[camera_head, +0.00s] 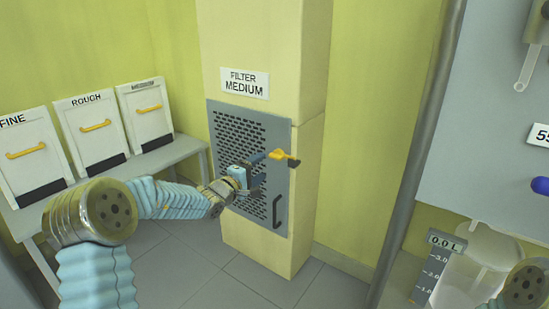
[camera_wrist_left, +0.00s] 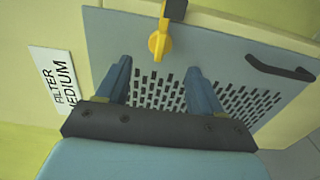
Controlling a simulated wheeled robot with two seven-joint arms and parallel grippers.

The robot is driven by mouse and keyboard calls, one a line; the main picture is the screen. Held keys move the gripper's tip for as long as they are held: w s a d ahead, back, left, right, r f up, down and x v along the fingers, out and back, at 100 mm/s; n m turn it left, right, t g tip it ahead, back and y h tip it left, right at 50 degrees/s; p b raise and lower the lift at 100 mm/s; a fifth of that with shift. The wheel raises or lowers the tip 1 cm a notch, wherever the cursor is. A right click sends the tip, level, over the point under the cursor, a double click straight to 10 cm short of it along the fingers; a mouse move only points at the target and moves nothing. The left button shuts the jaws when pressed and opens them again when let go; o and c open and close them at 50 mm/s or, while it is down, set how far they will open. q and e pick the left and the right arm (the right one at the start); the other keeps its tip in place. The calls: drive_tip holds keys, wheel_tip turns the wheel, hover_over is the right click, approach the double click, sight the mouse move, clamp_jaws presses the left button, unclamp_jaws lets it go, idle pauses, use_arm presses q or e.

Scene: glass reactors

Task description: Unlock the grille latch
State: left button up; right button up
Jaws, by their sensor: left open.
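The grey perforated grille (camera_head: 225,125) is set in a cream pillar under a "FILTER MEDIUM" label. Its yellow latch (camera_head: 281,155) sits at the grille's right edge and also shows at the top of the left wrist view (camera_wrist_left: 159,42). My left gripper (camera_head: 259,168) is in front of the grille, just below and left of the latch in the head view. Its blue fingers (camera_wrist_left: 160,75) are apart with nothing between them; the latch lies beyond the fingertips. My right gripper is not in view.
A black handle (camera_head: 277,211) is on the grille's lower right. A bench (camera_head: 168,157) at left bears white boxes with yellow handles, one labelled ROUGH (camera_head: 92,128). A grey pole (camera_head: 419,150) and a glass vessel (camera_head: 480,260) stand at right.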

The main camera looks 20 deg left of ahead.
sight(274, 158)
use_arm(q)
drive_tip(key=p+x, duration=0.1)
drive_tip(key=x, duration=0.7)
drive_tip(key=c, duration=1.1)
drive_tip(key=shift+f+n+b, duration=0.2)
drive_tip(key=shift+n+b, duration=0.4)
drive_tip(key=shift+b, duration=0.1)
drive_tip(key=n+b, duration=0.5)
drive_tip(key=n, duration=0.1)
drive_tip(key=shift+n, duration=0.4)
drive_tip(key=n+b, duration=0.1)
drive_tip(key=n, duration=0.8)
drive_tip(key=shift+r+n, duration=0.1)
drive_tip(key=shift+n, duration=0.3)
